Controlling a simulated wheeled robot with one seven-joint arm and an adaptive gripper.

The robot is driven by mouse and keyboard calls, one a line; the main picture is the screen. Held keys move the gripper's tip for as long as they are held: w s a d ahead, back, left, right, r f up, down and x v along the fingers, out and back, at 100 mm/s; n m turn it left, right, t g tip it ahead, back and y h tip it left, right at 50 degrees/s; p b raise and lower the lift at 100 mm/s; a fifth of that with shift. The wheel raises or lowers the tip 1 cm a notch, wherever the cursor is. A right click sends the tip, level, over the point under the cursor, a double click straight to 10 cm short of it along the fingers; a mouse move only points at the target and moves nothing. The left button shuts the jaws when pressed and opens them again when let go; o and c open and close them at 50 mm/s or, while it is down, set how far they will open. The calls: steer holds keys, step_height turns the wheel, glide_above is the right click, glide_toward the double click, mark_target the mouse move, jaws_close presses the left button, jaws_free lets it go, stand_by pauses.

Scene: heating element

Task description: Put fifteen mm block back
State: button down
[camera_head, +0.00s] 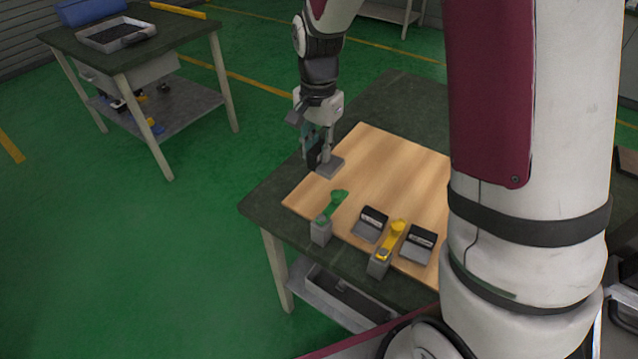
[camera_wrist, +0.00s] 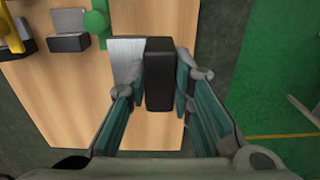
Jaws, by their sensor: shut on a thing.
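My gripper (camera_head: 316,154) is at the far left end of the wooden board (camera_head: 385,175), pointing down. It is shut on a black block (camera_wrist: 160,75), with one finger on each side of it in the wrist view. A grey metal plate (camera_wrist: 126,60) lies against the block's left side and also shows in the head view (camera_head: 329,166). I cannot tell whether block and plate rest on the board or hang just above it. Two similar black-and-grey blocks (camera_head: 372,222) (camera_head: 418,243) stand at the near edge. No size marking is readable.
A green lever (camera_head: 331,205) on a grey stand and a yellow lever (camera_head: 392,235) on another stand are at the board's near edge. The board's middle is clear. Another table (camera_head: 80,43) with a tray stands at the back left.

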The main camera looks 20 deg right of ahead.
step_height(320, 180, down, 11)
steer(key=shift+r, duration=0.2)
stand_by(0.4)
steer(key=c, duration=1.4)
jaws_free()
steer(key=shift+f, duration=0.1)
